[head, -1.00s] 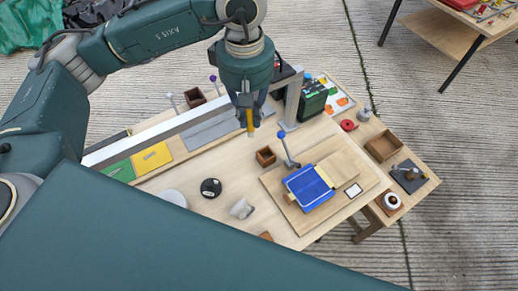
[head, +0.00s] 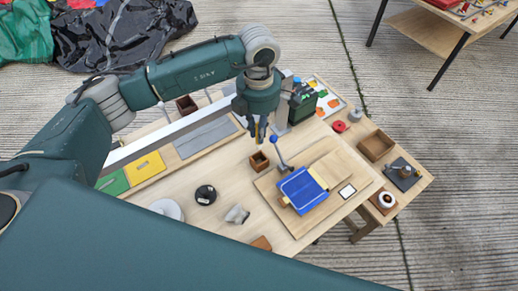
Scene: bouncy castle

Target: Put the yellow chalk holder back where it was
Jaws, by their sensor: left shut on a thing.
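The yellow chalk holder (head: 257,133) is a thin upright yellow stick in the head view. My left gripper (head: 257,126) is shut on it and points down over the wooden table. The holder's top is hidden between the fingers. Its lower end is just above a small open wooden box (head: 259,161) in the picture; I cannot tell the height between them. My right gripper is not in view.
A lever with a blue ball (head: 273,139) stands close right of the wooden box, by a blue slab (head: 303,190) on a board. A dark green box (head: 303,104) stands behind. A black round thing (head: 205,195) and a grey piece (head: 237,214) lie in front.

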